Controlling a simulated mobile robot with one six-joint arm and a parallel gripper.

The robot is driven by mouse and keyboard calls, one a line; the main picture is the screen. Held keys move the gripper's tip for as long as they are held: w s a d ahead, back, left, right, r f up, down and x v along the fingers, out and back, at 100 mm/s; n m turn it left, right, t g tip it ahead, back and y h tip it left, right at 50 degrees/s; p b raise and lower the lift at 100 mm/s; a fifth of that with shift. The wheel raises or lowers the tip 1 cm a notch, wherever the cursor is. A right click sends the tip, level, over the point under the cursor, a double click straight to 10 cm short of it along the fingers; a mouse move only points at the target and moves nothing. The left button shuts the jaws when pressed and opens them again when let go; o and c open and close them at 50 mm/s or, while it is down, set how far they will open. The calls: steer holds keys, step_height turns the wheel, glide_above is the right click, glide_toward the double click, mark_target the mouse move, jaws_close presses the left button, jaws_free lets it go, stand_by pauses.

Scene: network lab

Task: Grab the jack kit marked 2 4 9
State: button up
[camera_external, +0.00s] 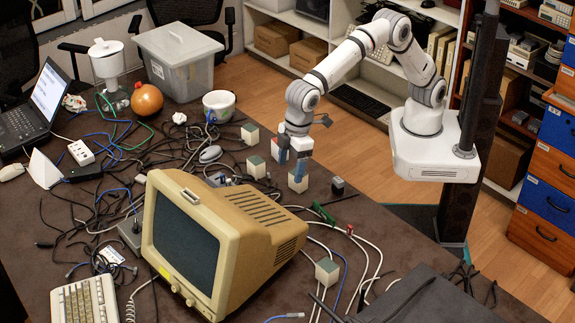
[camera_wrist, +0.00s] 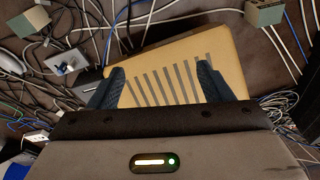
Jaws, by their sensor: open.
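Several small cream boxes with grey-green tops, which look like the jack kits, are spread over the table. In the external view one box (camera_external: 250,133) is at the back, another (camera_external: 256,166) is left of my gripper, one (camera_external: 298,181) shows just below the fingers, and one (camera_external: 327,271) is right of the monitor. No number is legible on any of them. My gripper (camera_external: 291,162) points down, open and empty. In the wrist view its blue fingers (camera_wrist: 160,72) are apart, with the monitor's vented top between them in the picture. Boxes show at top left (camera_wrist: 28,20) and top right (camera_wrist: 263,13).
A beige CRT monitor (camera_external: 180,235) stands in front of my gripper. Tangled cables cover much of the brown table. A mouse (camera_external: 210,154), white mug (camera_external: 219,105), grey bin (camera_external: 180,60), laptop (camera_external: 28,122) and keyboard (camera_external: 85,300) are also there.

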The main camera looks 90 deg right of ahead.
steer(key=shift+n, duration=0.7)
steer(key=s+a+f, duration=0.1)
steer(key=a, duration=0.2)
steer(key=s+a+f, duration=0.2)
steer(key=a, duration=0.2)
steer(key=s+a+f, duration=0.2)
steer(key=a, duration=0.2)
steer(key=shift+f, duration=0.25)
steer(key=n, duration=0.1)
glide_above(330, 271)
step_height(330, 271, down, 6)
steer(key=shift+s+d+f, duration=0.1)
steer(key=shift+s+d, duration=0.05)
steer(key=shift+f, duration=0.75)
steer(key=f, duration=0.2)
steer(key=f+p, duration=0.1)
steer(key=f, duration=0.3)
steer(key=shift+w+a+f, duration=0.2)
steer(key=shift+w+f, duration=0.05)
steer(key=shift+f, duration=0.15)
steer(key=shift+c, duration=0.4)
steer(key=c, duration=1)
